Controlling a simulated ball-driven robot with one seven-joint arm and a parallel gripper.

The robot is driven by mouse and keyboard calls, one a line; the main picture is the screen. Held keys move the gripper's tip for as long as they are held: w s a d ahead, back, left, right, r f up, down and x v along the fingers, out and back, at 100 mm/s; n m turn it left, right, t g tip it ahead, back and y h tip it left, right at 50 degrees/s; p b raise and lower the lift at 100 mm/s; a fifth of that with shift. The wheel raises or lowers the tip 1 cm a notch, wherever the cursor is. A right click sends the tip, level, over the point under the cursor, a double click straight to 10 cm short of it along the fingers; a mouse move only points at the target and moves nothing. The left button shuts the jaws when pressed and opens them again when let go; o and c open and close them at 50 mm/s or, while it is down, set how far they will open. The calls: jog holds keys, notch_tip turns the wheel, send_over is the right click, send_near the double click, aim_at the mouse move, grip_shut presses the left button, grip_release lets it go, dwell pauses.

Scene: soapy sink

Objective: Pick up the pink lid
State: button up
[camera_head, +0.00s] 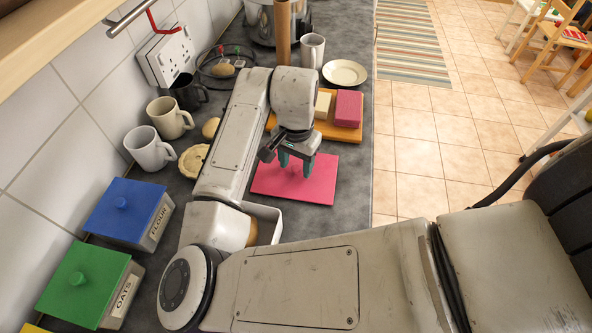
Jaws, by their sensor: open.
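A flat pink square (312,188), which looks like the pink lid, lies on the grey counter near its right edge. My gripper (296,165) points down over its upper middle part, with its two dark fingers apart and nothing seen between them. The fingers hide part of the lid, so I cannot see a knob there. I cannot tell whether the fingertips touch it. A white open container (276,226) stands just below the lid in the picture, partly hidden by my arm, with something tan in it.
An orange board (327,132) with a pink block (348,108) and a cream block (322,104) lies beyond the lid. At left are cream (170,117) and white (150,148) mugs, a blue-lidded flour box (128,211) and a green-lidded oats box (85,284).

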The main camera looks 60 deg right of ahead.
jog(key=shift+f, duration=0.15)
grip_shut()
dwell(0.4)
